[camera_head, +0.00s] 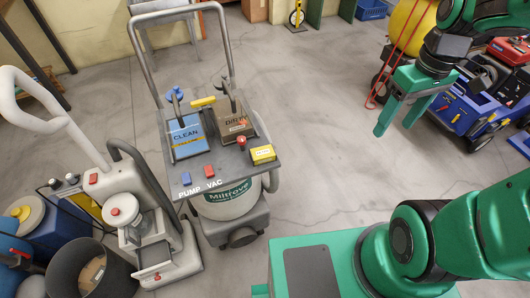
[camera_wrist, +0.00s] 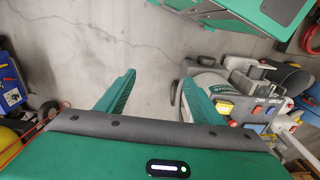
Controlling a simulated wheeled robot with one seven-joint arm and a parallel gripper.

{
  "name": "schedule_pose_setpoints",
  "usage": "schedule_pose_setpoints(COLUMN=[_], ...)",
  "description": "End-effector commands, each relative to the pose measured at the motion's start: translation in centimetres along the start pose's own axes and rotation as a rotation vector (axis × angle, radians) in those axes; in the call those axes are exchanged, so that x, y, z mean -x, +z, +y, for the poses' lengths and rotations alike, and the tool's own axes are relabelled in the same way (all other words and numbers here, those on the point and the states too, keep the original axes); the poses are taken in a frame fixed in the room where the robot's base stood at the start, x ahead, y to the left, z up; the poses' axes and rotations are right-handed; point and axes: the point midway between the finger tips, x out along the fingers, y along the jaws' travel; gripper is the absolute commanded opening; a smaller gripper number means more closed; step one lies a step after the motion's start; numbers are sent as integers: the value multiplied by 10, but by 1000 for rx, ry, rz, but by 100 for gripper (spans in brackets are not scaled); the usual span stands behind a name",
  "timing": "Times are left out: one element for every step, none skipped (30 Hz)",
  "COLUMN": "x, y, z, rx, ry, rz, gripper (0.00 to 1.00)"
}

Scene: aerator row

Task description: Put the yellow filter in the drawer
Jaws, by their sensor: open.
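My gripper (camera_head: 395,128) hangs open and empty over bare floor at the upper right of the head view. In the wrist view, the open fingers (camera_wrist: 159,80) have only floor between them. A small yellow block (camera_head: 263,154) with a label lies on the right corner of the grey Miltrove machine's top; I cannot tell whether it is the filter. It seems to show in the wrist view (camera_wrist: 224,107). A drawer-like grey tray (camera_head: 155,270) juts from the low front of the pale machine at left; I cannot tell whether it is the drawer. My gripper is well apart from both.
The Miltrove machine's top (camera_head: 222,172) carries blue CLEAN (camera_head: 187,135) and brown DIRTY (camera_head: 235,124) boxes, buttons and a tall handle (camera_head: 140,50). A black bin (camera_head: 75,262) stands at lower left. A blue wheeled machine (camera_head: 458,112) is at right. Floor between is clear.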

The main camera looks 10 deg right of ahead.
Motion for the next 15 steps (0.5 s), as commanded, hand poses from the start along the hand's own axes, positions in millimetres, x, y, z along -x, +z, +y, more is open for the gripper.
schedule_pose_setpoints(x=[-9, -14, -20, -26, -31, -38, -44, -50, -57, -63, -68, -75, -79, -83, -88], y=[-21, -33, -48, -59, -70, -84, -93, -103, -114, -122, -129, -137, -143, -147, -153], z=[-12, -19, -30, -39, -49, -63, -74, -86, -102, -114, -126, -142, -153, -164, -177], rx=[138, 224, 335, 417, 501, 609, 691, 772, 877, 952, 1026, 1115, 1177, 1234, 1301], ry=[-17, -27, -42, -55, -68, -87, -104, -119, -142, -159, -176, -198, -213, -229, -246], rz=[-1, 5, 15, 21, 30, 43, 53, 67, 84, 99, 116, 136, 154, 169, 191], gripper=[61, 61, 61, 61, 61, 61, 61, 61, 61, 61, 61, 61, 61, 61, 61])
